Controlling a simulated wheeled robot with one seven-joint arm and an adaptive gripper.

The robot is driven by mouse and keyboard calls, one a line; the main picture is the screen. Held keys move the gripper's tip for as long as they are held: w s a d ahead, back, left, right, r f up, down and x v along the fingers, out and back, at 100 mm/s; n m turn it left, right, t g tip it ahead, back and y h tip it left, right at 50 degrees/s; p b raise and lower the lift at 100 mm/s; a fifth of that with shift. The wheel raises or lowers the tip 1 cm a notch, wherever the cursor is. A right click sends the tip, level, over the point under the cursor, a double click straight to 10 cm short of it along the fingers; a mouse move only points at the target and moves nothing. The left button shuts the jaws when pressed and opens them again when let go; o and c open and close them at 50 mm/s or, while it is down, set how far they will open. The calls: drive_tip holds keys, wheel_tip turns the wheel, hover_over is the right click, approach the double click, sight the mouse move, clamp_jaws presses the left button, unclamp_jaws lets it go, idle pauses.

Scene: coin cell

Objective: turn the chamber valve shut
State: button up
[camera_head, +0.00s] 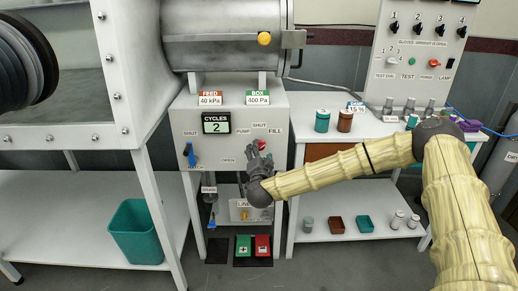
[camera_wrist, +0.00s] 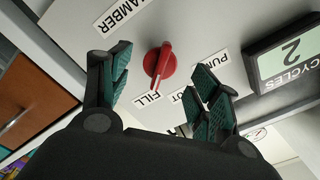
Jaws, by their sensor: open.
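The chamber valve is a red knob with a raised handle (camera_wrist: 160,66) on the light panel of the control box. In the wrist view its handle runs roughly up and down, its lower end towards the FILL label (camera_wrist: 148,99). The PUMP label (camera_wrist: 210,65) is to its right; a partly hidden label, ending in "OT" or "UT", lies between them. A bit of red knob shows in the head view (camera_head: 262,144). My gripper (camera_wrist: 165,82) is open in front of the panel, its fingers on either side of the knob and apparently not touching it.
The CYCLES display (camera_head: 216,123) reads 2. A blue handle (camera_head: 189,154) is on the panel's left. A shelf table (camera_head: 345,240) with jars stands right. Green and red pedals (camera_head: 253,246) are on the floor. A teal bin (camera_head: 136,232) is at left.

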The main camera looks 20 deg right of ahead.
sight(259, 148)
drive_tip(key=shift+x, duration=2.3)
drive_tip(key=shift+c, duration=0.4)
drive_tip(key=c, duration=1)
